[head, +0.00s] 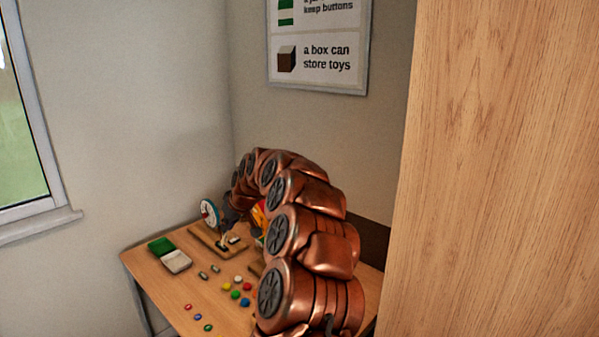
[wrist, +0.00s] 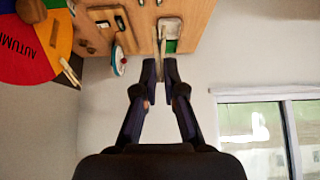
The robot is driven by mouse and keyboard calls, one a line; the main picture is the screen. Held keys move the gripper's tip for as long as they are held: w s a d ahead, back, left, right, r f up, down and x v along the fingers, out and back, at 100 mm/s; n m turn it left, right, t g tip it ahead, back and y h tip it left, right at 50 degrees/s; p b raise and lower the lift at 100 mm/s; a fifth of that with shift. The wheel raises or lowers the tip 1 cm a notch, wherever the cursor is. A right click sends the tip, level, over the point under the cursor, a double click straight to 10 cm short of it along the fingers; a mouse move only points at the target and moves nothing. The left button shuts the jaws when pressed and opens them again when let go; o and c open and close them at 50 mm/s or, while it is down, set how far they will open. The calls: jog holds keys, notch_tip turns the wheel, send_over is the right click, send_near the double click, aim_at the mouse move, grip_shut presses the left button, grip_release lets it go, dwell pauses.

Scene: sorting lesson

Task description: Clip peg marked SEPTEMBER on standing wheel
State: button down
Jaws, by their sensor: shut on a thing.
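My gripper (wrist: 161,70) is shut on a thin pale peg (wrist: 162,46), which sticks out beyond the fingertips. No marking can be read on the peg. The standing wheel (wrist: 28,62), with red, yellow and green sectors and the word AUTUMN, is at the upper left of the wrist view, apart from the gripper. Another pale peg (wrist: 69,72) is at its rim. In the head view only a small red and yellow part of the wheel (head: 258,214) shows behind my arm. My gripper (head: 229,213) is mostly hidden there, with its jaws unclear.
The table (head: 215,314) holds a small round dial (head: 209,213), a wooden tray (head: 205,238), a green and white box (head: 177,262) and several coloured buttons (head: 235,295). A wooden panel (head: 505,170) fills the right side. A wall and window border the table.

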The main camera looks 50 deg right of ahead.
jog(key=s+d+r+t+p, duration=0.1)
jog(key=s+d+r, duration=0.3)
jog(key=d, duration=0.3)
jog(key=s+d+r+p, duration=0.2)
jog(key=s+d+r, duration=0.1)
jog(key=d, duration=0.4)
jog(key=s+d+r+t+p, duration=0.1)
jog(key=s+d+r, duration=0.3)
jog(key=d, duration=0.2)
jog(key=shift+w+d+f, duration=0.1)
jog(key=shift+w+f, duration=0.4)
jog(key=shift+f, duration=0.3)
jog(key=shift+w+f, duration=0.45)
jog(key=shift+f, duration=0.35)
jog(key=shift+w+d+f, duration=0.1)
jog(key=shift+w+f, duration=0.4)
jog(key=shift+f, duration=0.3)
jog(key=shift+s+f+b, duration=0.1)
jog(key=shift+b, duration=1.05)
jog(key=shift+b, duration=0.55)
jog(key=shift+w+f+b, duration=0.35)
jog(key=shift+f+b, duration=0.2)
jog(key=shift+f, duration=0.15)
jog(key=shift+w+f+b, duration=0.35)
jog(key=shift+f+b, duration=0.15)
jog(key=shift+f, duration=0.15)
